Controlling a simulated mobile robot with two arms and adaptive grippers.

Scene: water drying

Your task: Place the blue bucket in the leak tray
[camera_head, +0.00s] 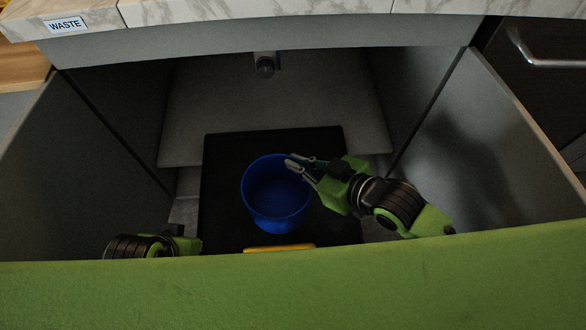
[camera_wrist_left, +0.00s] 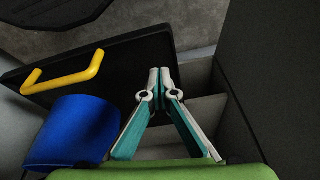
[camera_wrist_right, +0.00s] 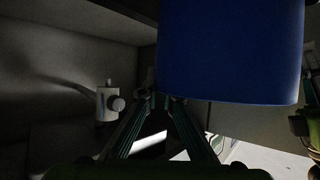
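The blue bucket (camera_head: 275,197) is over or in the black leak tray (camera_head: 225,160), inside the open cabinet. I cannot tell whether its base rests on the tray. My right gripper (camera_head: 291,162) is at the bucket's back right rim, its fingers nearly closed on the rim. In the right wrist view the fingertips (camera_wrist_right: 166,100) meet the bucket's edge (camera_wrist_right: 230,55). My left gripper (camera_wrist_left: 160,72) is shut and empty, beside the bucket (camera_wrist_left: 72,132) and apart from it. In the head view its fingers are hidden. The tray's yellow handle (camera_head: 279,248) is at the front.
A drain pipe (camera_head: 265,66) hangs above the back of the tray, and a valve (camera_wrist_right: 112,103) shows in the right wrist view. Cabinet walls (camera_head: 440,130) close in both sides.

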